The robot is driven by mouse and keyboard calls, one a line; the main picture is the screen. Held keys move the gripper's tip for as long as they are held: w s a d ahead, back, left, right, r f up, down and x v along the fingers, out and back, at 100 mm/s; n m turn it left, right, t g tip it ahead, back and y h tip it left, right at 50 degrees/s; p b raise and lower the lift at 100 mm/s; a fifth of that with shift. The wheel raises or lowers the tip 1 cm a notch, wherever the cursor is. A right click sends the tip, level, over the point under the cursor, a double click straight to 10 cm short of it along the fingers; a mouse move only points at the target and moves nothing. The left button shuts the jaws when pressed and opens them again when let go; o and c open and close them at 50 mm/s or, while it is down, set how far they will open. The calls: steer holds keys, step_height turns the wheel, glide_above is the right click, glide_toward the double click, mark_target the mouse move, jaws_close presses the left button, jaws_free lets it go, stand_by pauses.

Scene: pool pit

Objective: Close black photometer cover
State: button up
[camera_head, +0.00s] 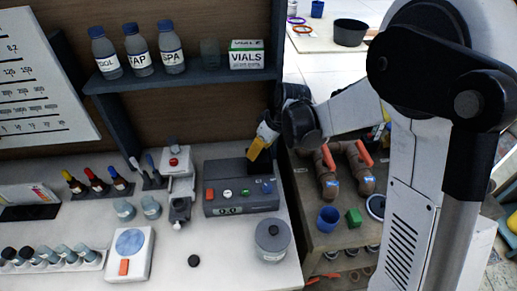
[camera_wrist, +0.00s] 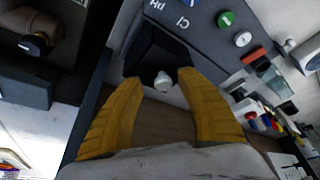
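The photometer is a grey box (camera_head: 240,203) on the counter, with red, white, green and blue buttons on its top. Its top with pH and Cl labels also shows in the wrist view (camera_wrist: 205,28). There the black cover (camera_wrist: 150,52) sits near the box's edge, with a pale grey knob (camera_wrist: 162,80) on it. In the head view the cover is mostly hidden near my gripper, and its angle is hard to tell. My gripper (camera_head: 258,150) is above the photometer's back edge. In the wrist view its yellow fingers (camera_wrist: 160,80) are open, with the knob between their tips, apart from both.
A shelf with bottles (camera_head: 138,50) and a vials box (camera_head: 247,54) is above the counter. A round grey pot (camera_head: 272,240) stands in front of the photometer, and a white device (camera_head: 178,180) stands left of it. A lower bench with brown pipes (camera_head: 328,170) is at right.

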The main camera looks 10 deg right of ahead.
steer(key=v, duration=1.2)
steer(key=s+d+f+m+t+h+b, duration=0.1)
steer(key=s+d+f+m+b, duration=0.1)
steer(key=s, duration=0.4)
steer(key=s+d+f+m+t+h+b, duration=0.1)
steer(key=s+d+f+m+b, duration=0.1)
steer(key=s, duration=0.5)
steer(key=s+d+f+m+t+h+b, duration=0.1)
steer(key=s+d+f+m+t+b, duration=0.1)
steer(key=s+d+m+b, duration=0.2)
steer(key=s+m+b, duration=0.1)
steer(key=s, duration=0.2)
steer(key=shift+d+f+b, duration=0.15)
steer(key=shift+f+b, duration=0.2)
steer(key=shift+f, duration=0.05)
stand_by(0.5)
